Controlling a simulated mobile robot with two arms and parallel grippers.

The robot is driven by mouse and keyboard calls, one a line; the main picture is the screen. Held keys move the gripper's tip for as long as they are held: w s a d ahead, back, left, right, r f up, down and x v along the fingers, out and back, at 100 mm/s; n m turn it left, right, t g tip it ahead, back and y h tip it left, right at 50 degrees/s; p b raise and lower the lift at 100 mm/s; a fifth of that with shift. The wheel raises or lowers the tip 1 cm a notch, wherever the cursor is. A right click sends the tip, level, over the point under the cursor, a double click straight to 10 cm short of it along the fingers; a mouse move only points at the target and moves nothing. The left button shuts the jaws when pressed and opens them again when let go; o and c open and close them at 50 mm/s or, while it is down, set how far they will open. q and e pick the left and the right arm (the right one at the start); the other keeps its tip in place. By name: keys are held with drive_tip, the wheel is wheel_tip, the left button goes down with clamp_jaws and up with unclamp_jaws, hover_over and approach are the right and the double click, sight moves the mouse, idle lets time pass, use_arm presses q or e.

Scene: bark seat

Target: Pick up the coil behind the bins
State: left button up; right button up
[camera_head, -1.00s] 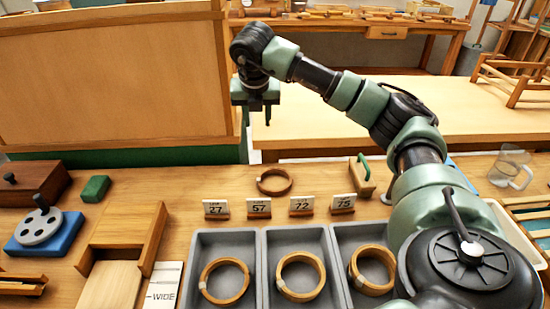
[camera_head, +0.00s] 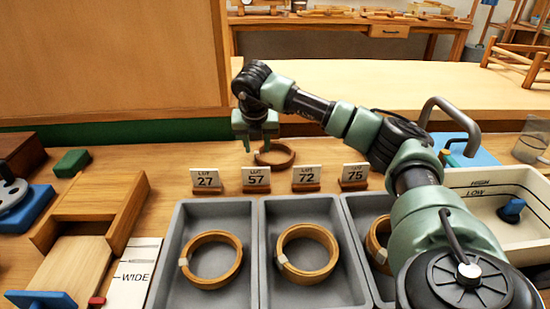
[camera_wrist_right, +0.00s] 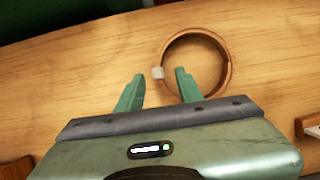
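The coil behind the bins (camera_head: 284,160) is a brown ring lying flat on the bench, behind the row of lot cards. My right gripper (camera_head: 256,145) is above its left part and hides some of it. In the right wrist view the coil (camera_wrist_right: 226,75) shows a pale tag on its left side. There my right gripper (camera_wrist_right: 158,88) is open and empty; its right finger overlaps the ring's opening and its left finger is outside, with the tag between them. The grey bins (camera_head: 257,240) stand in front, each with a coil (camera_head: 308,254) inside. My left gripper is out of view.
Lot cards 27 (camera_head: 206,180), 57 (camera_head: 256,178), 72 (camera_head: 306,177) and 75 (camera_head: 354,175) stand between bins and coil. A green block (camera_head: 72,163) and wooden box (camera_head: 95,210) are left. A white tray (camera_head: 490,205) is right. A tall wooden panel (camera_head: 110,60) rises behind.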

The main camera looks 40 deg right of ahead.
sight(257, 153)
drive_tip(key=shift+x, duration=1.55)
drive_tip(key=shift+r, duration=0.1)
clamp_jaws()
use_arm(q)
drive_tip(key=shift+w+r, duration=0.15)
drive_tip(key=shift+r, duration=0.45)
use_arm(e)
drive_tip(key=shift+r, duration=0.15)
